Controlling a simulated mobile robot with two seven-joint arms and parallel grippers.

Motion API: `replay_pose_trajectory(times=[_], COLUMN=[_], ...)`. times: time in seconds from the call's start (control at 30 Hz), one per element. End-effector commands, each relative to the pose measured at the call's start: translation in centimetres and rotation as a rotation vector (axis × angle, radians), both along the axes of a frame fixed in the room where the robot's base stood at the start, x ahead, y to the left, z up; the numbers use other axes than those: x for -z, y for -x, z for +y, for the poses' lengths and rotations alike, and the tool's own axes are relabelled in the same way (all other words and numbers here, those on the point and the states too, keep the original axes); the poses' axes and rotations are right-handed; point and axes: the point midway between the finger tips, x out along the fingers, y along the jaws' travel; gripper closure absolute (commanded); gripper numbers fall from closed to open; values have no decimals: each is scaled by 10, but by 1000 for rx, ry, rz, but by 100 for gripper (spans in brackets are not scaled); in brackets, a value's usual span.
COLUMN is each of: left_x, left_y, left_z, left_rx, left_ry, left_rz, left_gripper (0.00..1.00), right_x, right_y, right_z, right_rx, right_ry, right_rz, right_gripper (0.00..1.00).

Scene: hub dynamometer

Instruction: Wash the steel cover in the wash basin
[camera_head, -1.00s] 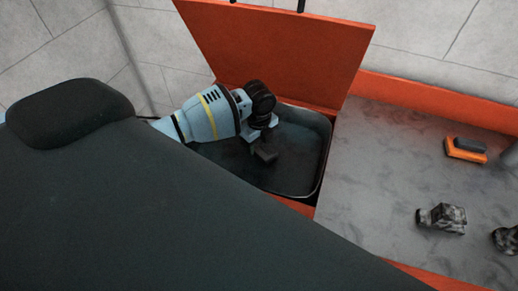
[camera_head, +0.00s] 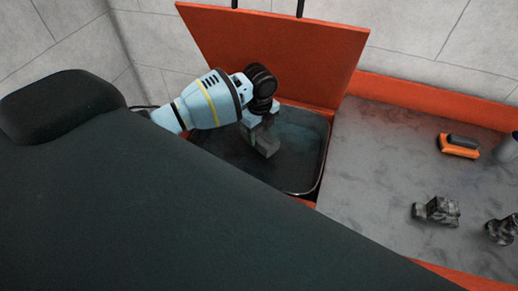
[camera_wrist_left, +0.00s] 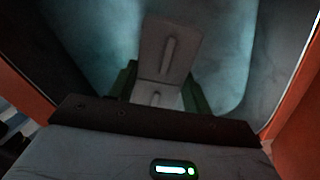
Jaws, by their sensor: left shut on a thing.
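My left gripper (camera_head: 256,130) reaches down into the dark wash basin (camera_head: 325,150) from the left. It is shut on the steel cover (camera_head: 266,145), a grey piece low in the basin opening. In the left wrist view, the steel cover (camera_wrist_left: 170,45) is an angled plate with a long slot, between the dark green fingers of my left gripper (camera_wrist_left: 160,92). The basin interior lies behind it, with a bluish sheen. I cannot tell whether the cover touches liquid or the basin floor. My right gripper is not in view.
The basin's orange lid (camera_head: 285,55) stands open behind the arm. On the grey counter (camera_head: 370,180) to the right are an orange-and-black brush-like block (camera_head: 459,146), a dirty blocky part (camera_head: 436,211), another dirty part (camera_head: 503,230) and a grey cylinder (camera_head: 507,148). My dark body covers the lower left.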

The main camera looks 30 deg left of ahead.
Motion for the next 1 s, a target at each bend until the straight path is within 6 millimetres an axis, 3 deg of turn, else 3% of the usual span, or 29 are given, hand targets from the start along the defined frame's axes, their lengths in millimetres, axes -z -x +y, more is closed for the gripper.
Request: replay_pose_trajectory(times=[1.0], left_x=[-68], left_y=[-1], left_z=[0], left_rx=[-2], left_ry=[1], left_rz=[-5], left_gripper=[86], right_x=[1], right_y=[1], right_z=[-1], right_rx=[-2], right_ry=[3], right_rz=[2], right_gripper=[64])
